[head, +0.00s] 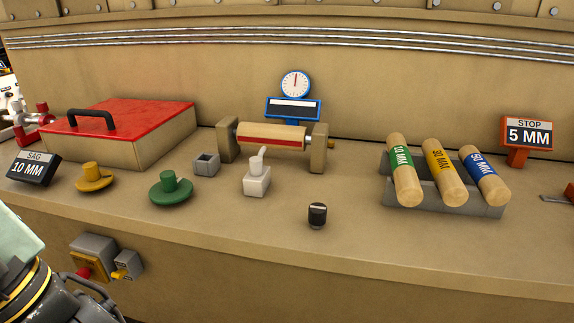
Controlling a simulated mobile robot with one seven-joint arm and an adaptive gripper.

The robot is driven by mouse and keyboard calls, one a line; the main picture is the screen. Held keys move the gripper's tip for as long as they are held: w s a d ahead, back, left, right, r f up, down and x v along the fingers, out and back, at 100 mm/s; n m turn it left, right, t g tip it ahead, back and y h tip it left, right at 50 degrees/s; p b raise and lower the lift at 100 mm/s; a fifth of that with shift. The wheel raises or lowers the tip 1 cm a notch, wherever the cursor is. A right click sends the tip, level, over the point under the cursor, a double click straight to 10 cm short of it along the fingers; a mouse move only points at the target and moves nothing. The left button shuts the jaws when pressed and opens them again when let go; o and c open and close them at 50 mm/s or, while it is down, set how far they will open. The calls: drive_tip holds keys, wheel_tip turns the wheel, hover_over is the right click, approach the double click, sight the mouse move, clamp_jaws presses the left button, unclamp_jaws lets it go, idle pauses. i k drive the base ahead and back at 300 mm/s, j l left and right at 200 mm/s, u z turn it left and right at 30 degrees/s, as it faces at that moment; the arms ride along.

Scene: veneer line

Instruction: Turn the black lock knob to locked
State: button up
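The black lock knob (317,215) stands upright on the bench top near its front edge, right of the middle. It is a small dark cylinder with a pale mark on its top; I cannot read which setting the mark points to. Nothing touches the knob. Part of my arm shows at the bottom left corner, with a dark metal part at its end (92,304) that looks like my gripper. It is cut off by the frame edge and far to the left of the knob. No fingertips can be made out.
Behind the knob are a white toggle switch (257,176) and a roller stand (272,138) with a blue-framed dial (295,84). Green (171,190) and yellow (95,178) knobs stand left, by a red-lidded box (120,122). A rack (460,208) of labelled rollers stands right. Bench around the knob is clear.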

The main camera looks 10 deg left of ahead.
sight(317, 212)
drive_tip(key=k+l+u, duration=0.3)
drive_tip(key=l, duration=0.35)
drive_tip(key=k+l+u, duration=0.25)
drive_tip(key=k+l, duration=0.15)
drive_tip(key=l, duration=0.2)
drive_tip(key=k+l+u, duration=0.3)
drive_tip(key=k+l, duration=0.1)
drive_tip(key=l, duration=0.1)
